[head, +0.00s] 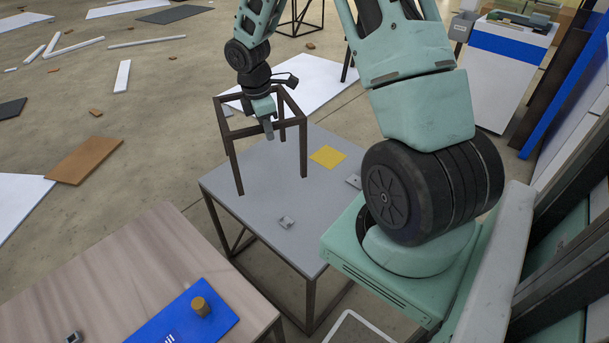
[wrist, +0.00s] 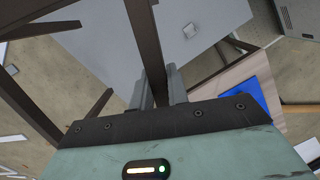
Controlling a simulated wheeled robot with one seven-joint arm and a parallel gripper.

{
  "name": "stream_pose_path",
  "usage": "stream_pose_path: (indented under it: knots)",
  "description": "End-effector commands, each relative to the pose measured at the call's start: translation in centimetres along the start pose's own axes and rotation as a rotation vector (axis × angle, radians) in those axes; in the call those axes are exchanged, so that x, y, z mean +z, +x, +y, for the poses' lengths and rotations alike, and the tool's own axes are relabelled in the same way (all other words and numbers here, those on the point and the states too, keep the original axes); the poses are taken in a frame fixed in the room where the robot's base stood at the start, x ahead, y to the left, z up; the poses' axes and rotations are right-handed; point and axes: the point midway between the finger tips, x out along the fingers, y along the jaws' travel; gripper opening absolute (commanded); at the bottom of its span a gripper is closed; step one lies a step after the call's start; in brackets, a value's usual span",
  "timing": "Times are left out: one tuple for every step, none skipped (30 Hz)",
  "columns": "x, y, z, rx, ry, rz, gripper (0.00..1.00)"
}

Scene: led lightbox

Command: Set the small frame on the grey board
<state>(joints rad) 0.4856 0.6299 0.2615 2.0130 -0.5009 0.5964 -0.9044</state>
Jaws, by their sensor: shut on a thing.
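The small frame (head: 236,166) is a dark brown open box of thin bars. In the head view it stands upright over the left part of the grey board (head: 285,188). I cannot tell whether its feet touch the board or hang just above it. My gripper (head: 268,130) points down and is shut on a top bar of the frame on its near side. In the wrist view a dark bar of the frame (wrist: 145,40) runs up from between the fingers (wrist: 162,95), and the grey board (wrist: 110,45) lies beyond. Some of the frame is hidden behind my gripper.
On the board lie a yellow square (head: 328,156), a small grey block (head: 287,222) and another small piece (head: 354,181). A wooden table (head: 130,265) with a blue mat (head: 190,318) and a brown cylinder (head: 201,306) stands at lower left. Panels lie scattered on the floor.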

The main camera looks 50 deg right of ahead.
Motion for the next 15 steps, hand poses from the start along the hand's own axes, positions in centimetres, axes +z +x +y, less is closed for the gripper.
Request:
stream_pose_path:
  knots:
    - [1.1,-0.3,0.6,0.014,-0.064,0.001,0.0]
    - [1.7,-0.3,0.9,0.02,-0.108,0.002,0.0]
    - [2.4,-0.3,1.2,0.026,-0.163,0.002,0.0]
    - [3.0,-0.3,1.4,0.031,-0.202,0.002,0.0]
    - [3.4,-0.4,1.6,0.036,-0.237,0.003,0.0]
    - [4.0,-0.4,1.8,0.042,-0.28,0.003,0.0]
    - [4.3,-0.4,2.0,0.046,-0.309,0.003,0.0]
    - [4.6,-0.5,2.1,0.049,-0.336,0.004,0.0]
    - [5.0,-0.5,2.2,0.053,-0.366,0.004,0.0]
    - [5.3,-0.5,2.3,0.055,-0.385,0.004,0.0]
    - [5.5,-0.5,2.4,0.057,-0.4,0.004,0.0]
    - [5.6,-0.5,2.4,0.058,-0.419,0.004,0.0]
    - [5.7,-0.3,2.5,0.059,-0.429,0.004,0.0]
    - [5.8,-0.2,2.5,0.059,-0.437,0.004,0.0]
    - [5.8,0.2,2.5,0.059,-0.445,0.005,0.0]
